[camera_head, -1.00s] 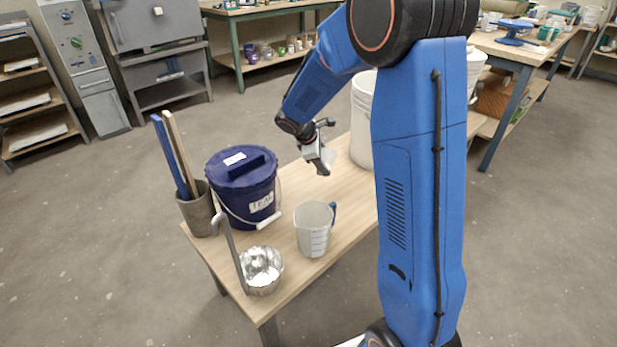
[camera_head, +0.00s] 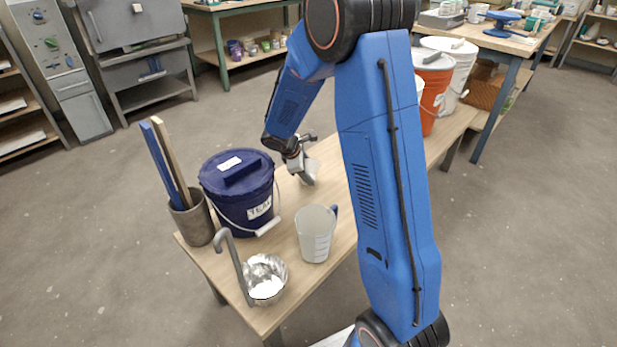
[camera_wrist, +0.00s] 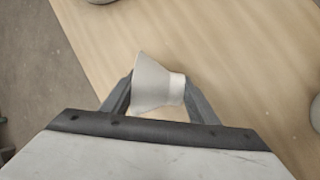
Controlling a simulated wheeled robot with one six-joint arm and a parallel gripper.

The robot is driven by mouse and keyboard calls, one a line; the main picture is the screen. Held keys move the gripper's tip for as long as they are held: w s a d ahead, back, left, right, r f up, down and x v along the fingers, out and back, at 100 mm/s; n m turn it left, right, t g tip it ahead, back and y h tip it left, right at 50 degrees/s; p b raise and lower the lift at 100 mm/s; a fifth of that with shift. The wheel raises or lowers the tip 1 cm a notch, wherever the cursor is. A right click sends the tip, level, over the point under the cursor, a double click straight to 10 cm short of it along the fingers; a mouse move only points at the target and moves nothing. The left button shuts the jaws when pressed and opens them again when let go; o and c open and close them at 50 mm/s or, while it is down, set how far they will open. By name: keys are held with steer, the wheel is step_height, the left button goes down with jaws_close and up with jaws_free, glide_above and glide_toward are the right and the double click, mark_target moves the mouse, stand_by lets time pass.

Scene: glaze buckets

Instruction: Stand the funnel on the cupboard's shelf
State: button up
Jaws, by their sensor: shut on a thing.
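My gripper (camera_head: 306,178) is over the wooden bench (camera_head: 290,212), behind the clear measuring jug and right of the blue lidded bucket. In the wrist view my gripper (camera_wrist: 158,92) is shut on the white funnel (camera_wrist: 153,80). The funnel lies sideways between the two fingers, its wide mouth to the left and its narrower end to the right. Bare bench top shows beyond it. In the head view the funnel is small and mostly merged with the grey gripper. I cannot make out which furniture is the cupboard.
On the bench are the blue bucket (camera_head: 238,195), the measuring jug (camera_head: 316,235), a metal ladle (camera_head: 265,278) and a grey pot (camera_head: 195,222) with sticks. An orange bucket (camera_head: 432,85) and a white bucket (camera_head: 459,62) stand at its far end.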

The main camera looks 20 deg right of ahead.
steer(key=shift+f, duration=1.25)
steer(key=shift+f, duration=0.1)
steer(key=o, duration=1.1)
steer(key=shift+o, duration=0.2)
